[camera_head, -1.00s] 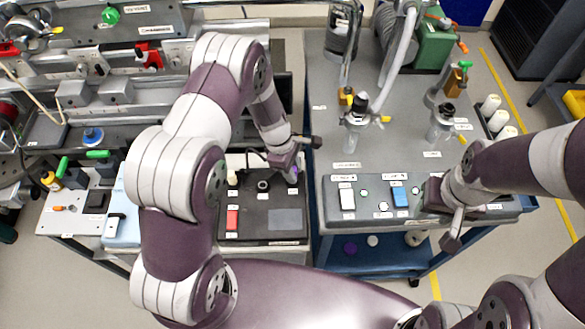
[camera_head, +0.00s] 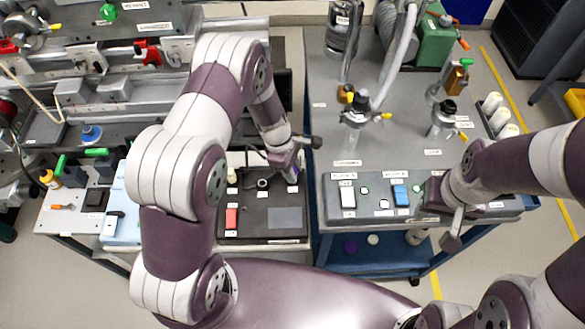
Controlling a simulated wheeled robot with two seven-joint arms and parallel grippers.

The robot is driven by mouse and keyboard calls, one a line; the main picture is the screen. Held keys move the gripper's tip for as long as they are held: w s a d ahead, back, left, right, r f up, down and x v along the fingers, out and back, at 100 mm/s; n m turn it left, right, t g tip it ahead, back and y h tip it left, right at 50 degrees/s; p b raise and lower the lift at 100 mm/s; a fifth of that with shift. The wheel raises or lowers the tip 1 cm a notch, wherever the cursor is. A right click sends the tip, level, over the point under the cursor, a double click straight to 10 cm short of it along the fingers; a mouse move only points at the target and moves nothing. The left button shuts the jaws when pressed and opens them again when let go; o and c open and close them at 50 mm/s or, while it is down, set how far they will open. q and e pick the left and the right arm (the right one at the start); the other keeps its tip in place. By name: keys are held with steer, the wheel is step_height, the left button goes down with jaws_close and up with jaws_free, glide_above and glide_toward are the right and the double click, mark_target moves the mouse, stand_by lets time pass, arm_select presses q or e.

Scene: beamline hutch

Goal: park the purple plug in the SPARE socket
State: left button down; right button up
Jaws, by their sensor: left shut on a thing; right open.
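The purple plug (camera_head: 293,177) shows only as a small patch of purple at the jaws of my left gripper (camera_head: 290,172). That gripper is shut on it, low over the right back part of a black socket box (camera_head: 257,221). A round dark socket (camera_head: 262,183) shows on the box, left of the gripper. A dark cable curves up behind it. The labels are too small to read, so I cannot tell which socket is SPARE. Whether the plug touches a socket is hidden. My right gripper (camera_head: 436,194) is open over the right end of the right cart's front panel.
The box has a red switch (camera_head: 231,217) and a grey plate. The right cart's panel (camera_head: 372,213) carries a white switch (camera_head: 347,197) and a blue switch (camera_head: 400,195). Glass fittings stand behind it. A narrow gap separates the two carts.

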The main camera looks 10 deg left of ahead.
arm_select(q)
steer(key=c, duration=0.8)
jaws_free()
steer(key=v, duration=1.2)
steer(key=shift+r+b, duration=0.4)
steer(key=shift+b, duration=0.05)
